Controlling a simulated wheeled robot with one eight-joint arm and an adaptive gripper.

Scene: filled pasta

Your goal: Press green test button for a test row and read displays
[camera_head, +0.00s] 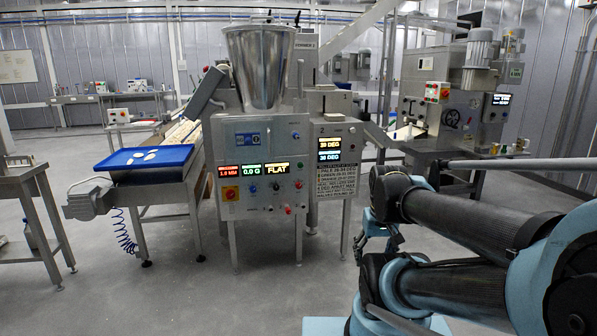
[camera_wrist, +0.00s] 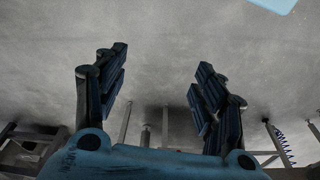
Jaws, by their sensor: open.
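A steel filling machine (camera_head: 262,130) with a hopper stands in the middle of the head view. Its front panel has a red display (camera_head: 228,169) that seems to read 1.0 MM, a green display (camera_head: 251,169) reading 0.0 G and a yellow display (camera_head: 277,168) reading FLAT. Small coloured knobs and buttons sit around them; I cannot tell which is the green test button. A side box carries two more displays (camera_head: 329,150) in DEG, whose digits are hard to read. My gripper (camera_wrist: 160,70) is open and empty in the wrist view, above the floor and apart from the panel.
A printed sign (camera_head: 336,181) hangs below the DEG displays. A blue tray (camera_head: 120,160) with pale pieces sits at the conveyor's left end. Another machine (camera_head: 455,100) stands behind right. A steel table (camera_head: 20,185) is at far left. The floor before the panel is clear.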

